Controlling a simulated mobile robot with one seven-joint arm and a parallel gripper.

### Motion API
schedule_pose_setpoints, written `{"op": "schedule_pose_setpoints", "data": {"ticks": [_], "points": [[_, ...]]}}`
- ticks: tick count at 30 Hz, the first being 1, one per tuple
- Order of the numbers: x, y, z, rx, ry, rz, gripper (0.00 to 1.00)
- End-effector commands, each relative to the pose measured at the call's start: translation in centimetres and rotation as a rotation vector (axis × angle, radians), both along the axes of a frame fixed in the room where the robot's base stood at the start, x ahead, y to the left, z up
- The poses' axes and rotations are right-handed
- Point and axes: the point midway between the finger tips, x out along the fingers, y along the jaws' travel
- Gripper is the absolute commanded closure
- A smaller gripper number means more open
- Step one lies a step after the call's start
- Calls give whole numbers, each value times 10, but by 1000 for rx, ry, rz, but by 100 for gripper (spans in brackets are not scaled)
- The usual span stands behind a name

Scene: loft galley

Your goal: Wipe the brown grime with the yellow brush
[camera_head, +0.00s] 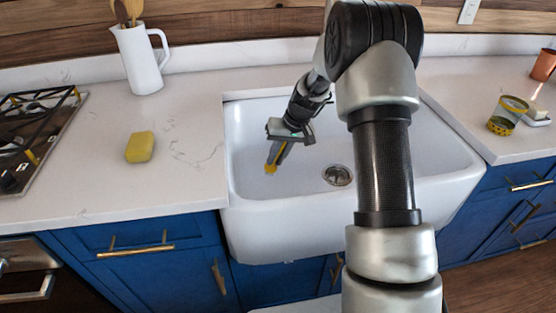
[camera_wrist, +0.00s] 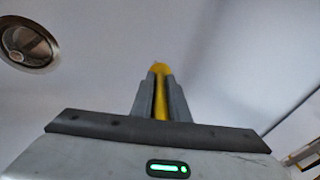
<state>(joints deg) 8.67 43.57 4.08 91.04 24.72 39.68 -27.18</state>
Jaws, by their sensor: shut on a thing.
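My gripper (camera_head: 274,158) reaches down into the white sink (camera_head: 246,140), left of the drain. It is shut on the yellow brush (camera_head: 270,169), of which only a small yellow end shows below the fingers. In the wrist view my gripper (camera_wrist: 160,92) has the yellow brush (camera_wrist: 160,100) as a narrow strip between its two grey fingers, with its tip just past them. I cannot tell whether the brush touches the sink floor. I cannot make out any brown grime in either view; the arm hides part of the sink.
The drain (camera_head: 338,175) also shows in the wrist view (camera_wrist: 28,42). A yellow sponge (camera_head: 140,147) lies on the left counter (camera_head: 185,185), beside the stove (camera_head: 38,135) and a white pitcher (camera_head: 140,62). A yellow-rimmed container (camera_head: 507,115) stands on the right counter. The sink walls surround my gripper.

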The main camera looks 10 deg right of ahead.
Motion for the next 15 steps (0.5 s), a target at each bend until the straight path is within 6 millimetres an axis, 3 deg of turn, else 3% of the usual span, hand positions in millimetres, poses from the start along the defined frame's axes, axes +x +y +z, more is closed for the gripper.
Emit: {"op": "schedule_pose_setpoints", "data": {"ticks": [6,15], "points": [[0,4,22,1,0,1,100],[0,5,27,0,0,1,100]]}}
